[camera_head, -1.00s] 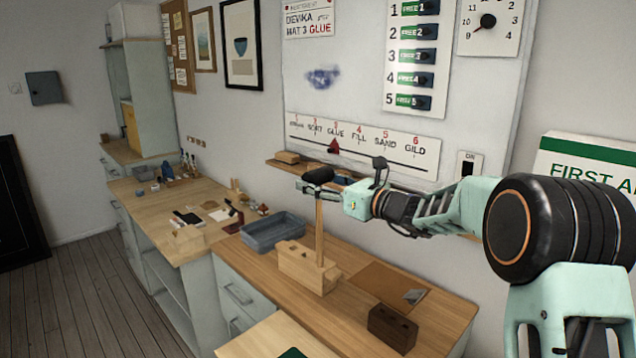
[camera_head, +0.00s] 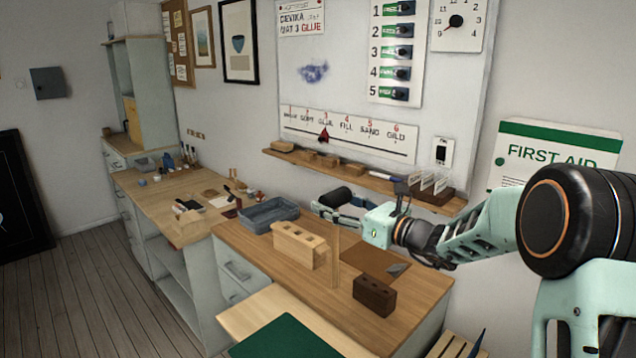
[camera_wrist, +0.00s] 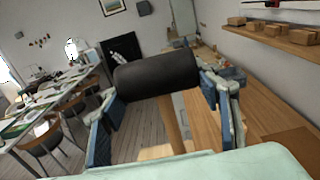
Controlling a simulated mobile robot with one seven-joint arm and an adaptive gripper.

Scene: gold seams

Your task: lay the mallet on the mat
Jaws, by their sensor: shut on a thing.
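The mallet has a black cylindrical head (camera_head: 336,197) and a pale wooden handle (camera_head: 336,245). My gripper (camera_head: 340,211) is shut on the mallet's head, and the handle hangs down, roughly upright. In the wrist view the black head (camera_wrist: 157,75) lies crosswise between my two fingers, with the handle (camera_wrist: 172,125) below it. The handle is just right of a pale wooden block with holes (camera_head: 293,246). A flat brown mat (camera_head: 362,257) lies on the bench, partly behind the handle. A flat green sheet (camera_head: 285,338) lies on a lower surface at the front.
A dark brown block with holes (camera_head: 374,294) stands on the bench right of the handle. A small grey piece (camera_head: 398,268) lies at the brown mat's edge. A blue-grey tray (camera_head: 268,214) sits at the back left. A wall shelf (camera_head: 365,180) runs behind my gripper.

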